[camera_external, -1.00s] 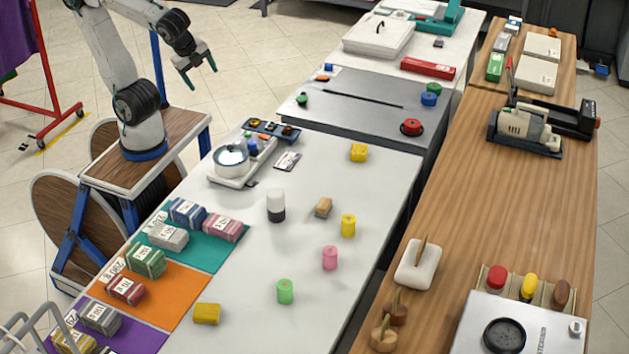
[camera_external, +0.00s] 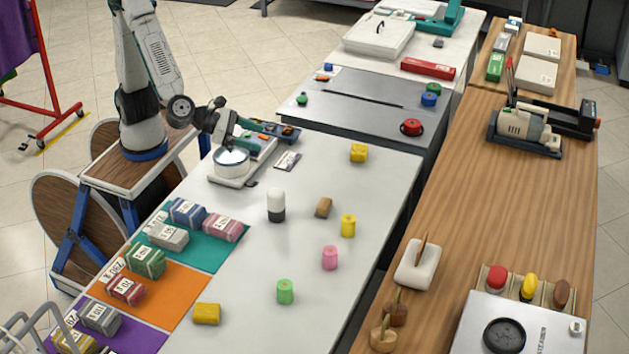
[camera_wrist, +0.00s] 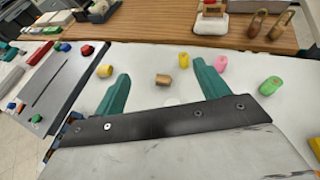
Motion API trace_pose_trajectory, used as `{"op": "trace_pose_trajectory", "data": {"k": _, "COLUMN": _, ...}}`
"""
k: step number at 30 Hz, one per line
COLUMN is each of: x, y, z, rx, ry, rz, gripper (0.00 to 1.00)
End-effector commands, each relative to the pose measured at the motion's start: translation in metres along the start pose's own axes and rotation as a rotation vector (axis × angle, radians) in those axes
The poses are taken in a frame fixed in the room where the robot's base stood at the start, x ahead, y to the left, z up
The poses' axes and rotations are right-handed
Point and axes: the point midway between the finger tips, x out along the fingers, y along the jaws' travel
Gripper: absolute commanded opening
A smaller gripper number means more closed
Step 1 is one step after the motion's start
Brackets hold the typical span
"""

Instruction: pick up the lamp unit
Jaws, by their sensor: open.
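No thing carries a readable lamp label. An upright cylinder with a rounded white top and black base (camera_external: 276,206) stands on the white table and looks most like the lamp unit, though I cannot be sure. I cannot make it out in the wrist view. My gripper (camera_external: 240,137) is above the table's far left part, beside and over a white device with a round silver top (camera_external: 231,158). It is left of and beyond the cylinder, apart from it. In the wrist view, the teal fingers (camera_wrist: 162,74) are spread wide with nothing gripped.
Labelled bundles lie on coloured mats (camera_external: 182,295) at left. Clear surface surrounds the white-topped cylinder.

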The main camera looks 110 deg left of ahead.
Motion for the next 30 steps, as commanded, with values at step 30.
{"op": "trace_pose_trajectory", "data": {"k": 30, "x": 0.105, "y": 0.001, "z": -0.190, "rx": -0.008, "ry": 0.000, "rz": 0.003, "gripper": 0.74}}
